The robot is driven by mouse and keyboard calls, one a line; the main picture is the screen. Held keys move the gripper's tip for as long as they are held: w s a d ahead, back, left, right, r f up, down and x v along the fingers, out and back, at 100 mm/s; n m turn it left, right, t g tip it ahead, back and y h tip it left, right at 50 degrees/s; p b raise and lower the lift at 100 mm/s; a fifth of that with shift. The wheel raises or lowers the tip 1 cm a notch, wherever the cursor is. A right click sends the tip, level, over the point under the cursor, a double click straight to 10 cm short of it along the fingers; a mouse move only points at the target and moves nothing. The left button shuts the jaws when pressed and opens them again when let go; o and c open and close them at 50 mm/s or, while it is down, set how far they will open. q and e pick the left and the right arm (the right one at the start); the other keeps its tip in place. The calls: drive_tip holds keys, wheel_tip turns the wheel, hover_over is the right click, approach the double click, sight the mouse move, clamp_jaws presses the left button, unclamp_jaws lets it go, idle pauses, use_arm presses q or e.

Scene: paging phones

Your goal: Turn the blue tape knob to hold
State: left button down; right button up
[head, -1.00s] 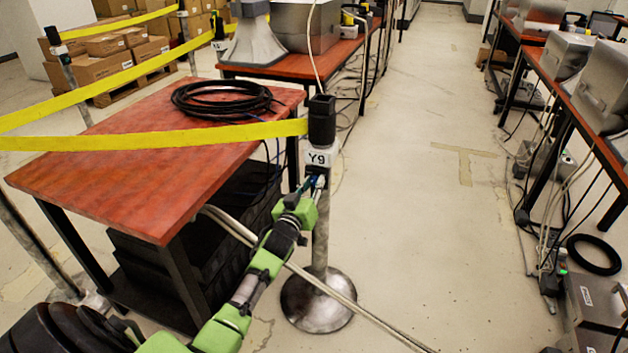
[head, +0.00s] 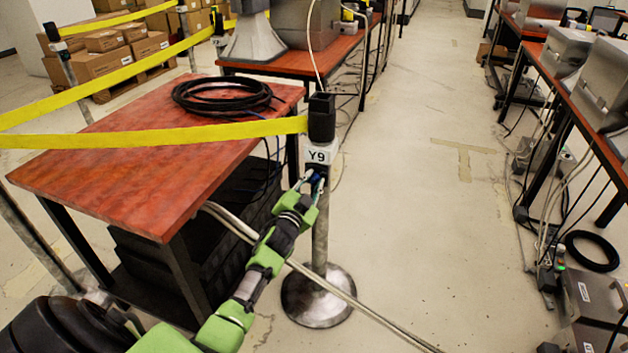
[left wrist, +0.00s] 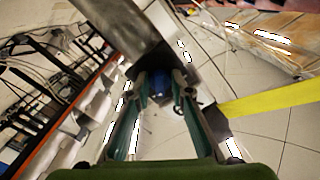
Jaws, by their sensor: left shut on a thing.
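The blue tape knob (head: 315,177) sits on the post head below the white Y9 label (head: 318,156). It is small and partly hidden by my fingers in the head view. My left gripper (head: 310,184) has one finger on each side of the knob and is shut on it. In the left wrist view, the blue knob (left wrist: 158,86) lies between the tips of my left gripper (left wrist: 157,94). I cannot read any hold mark or the knob's exact angle. My right gripper is not in view.
The yellow tape (head: 150,134) runs left from the black post top (head: 321,118). A red-topped table (head: 130,175) with a coiled black cable (head: 222,95) stands left of the post. Pale pipes (head: 335,290) cross low by the post base (head: 318,298). The aisle to the right is mostly clear.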

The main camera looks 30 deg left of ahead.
use_arm(q)
drive_tip(key=shift+m, duration=1)
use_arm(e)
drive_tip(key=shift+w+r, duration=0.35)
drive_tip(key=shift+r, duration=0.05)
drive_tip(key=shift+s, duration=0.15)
use_arm(q)
drive_tip(key=c, duration=2.2)
unclamp_jaws()
drive_tip(key=shift+o, duration=0.2)
drive_tip(key=v, duration=1.2)
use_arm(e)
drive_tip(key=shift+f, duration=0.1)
use_arm(q)
drive_tip(key=shift+f, duration=0.1)
